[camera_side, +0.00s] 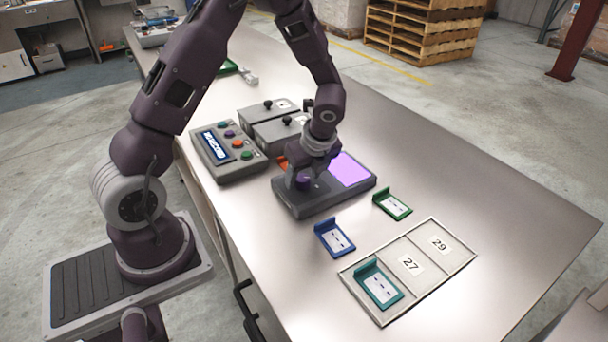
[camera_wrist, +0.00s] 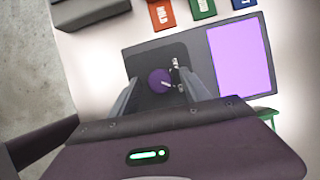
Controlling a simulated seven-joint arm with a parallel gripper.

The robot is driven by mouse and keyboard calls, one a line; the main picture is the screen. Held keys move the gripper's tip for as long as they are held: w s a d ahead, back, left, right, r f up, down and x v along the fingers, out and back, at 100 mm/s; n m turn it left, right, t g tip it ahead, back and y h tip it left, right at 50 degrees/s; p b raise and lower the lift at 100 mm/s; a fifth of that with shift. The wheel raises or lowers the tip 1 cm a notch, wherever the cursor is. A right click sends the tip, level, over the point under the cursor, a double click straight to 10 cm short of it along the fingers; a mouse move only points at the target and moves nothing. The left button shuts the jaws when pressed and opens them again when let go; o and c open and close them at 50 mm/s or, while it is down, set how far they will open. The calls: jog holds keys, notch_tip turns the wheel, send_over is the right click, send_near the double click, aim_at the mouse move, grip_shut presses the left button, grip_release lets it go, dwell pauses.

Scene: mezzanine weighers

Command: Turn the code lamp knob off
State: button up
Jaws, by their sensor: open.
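The code lamp (camera_side: 325,199) is a dark grey box on the metal table, with its panel (camera_side: 351,170) lit light purple. In the wrist view the lit panel (camera_wrist: 240,58) is right of the knob. The purple round knob (camera_wrist: 158,82) sits on the black plate of the lamp, with a pale pointer line and small white marks at its right. My gripper (camera_side: 304,178) is down over the knob end of the lamp. In the wrist view its two fingers are apart, one on each side of the knob; whether they touch it I cannot tell.
A grey button console (camera_side: 228,148) and grey boxes with black knobs (camera_side: 283,133) stand behind and left of the lamp. Blue (camera_side: 335,238) and green (camera_side: 392,204) card holders lie in front. A teal holder (camera_side: 378,285) sits in a numbered tray (camera_side: 435,262). The table's right side is clear.

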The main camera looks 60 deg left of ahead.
grip_shut()
jog(key=shift+n, duration=0.3)
jog(key=n+g, duration=0.1)
jog(key=n, duration=0.2)
jog(key=n+g, duration=0.1)
jog(key=n, duration=0.2)
jog(key=shift+w+n+g, duration=0.2)
jog(key=shift+n+g, duration=0.1)
jog(key=n+h, duration=0.1)
jog(key=n, duration=0.2)
jog(key=n+g+h, duration=0.1)
jog(key=n, duration=0.2)
jog(key=shift+w+a+n+g+h, duration=0.1)
jog(key=shift+a+n+g+h, duration=0.05)
jog(key=shift+n+g+h, duration=0.15)
grip_release()
jog(key=shift+r, duration=0.15)
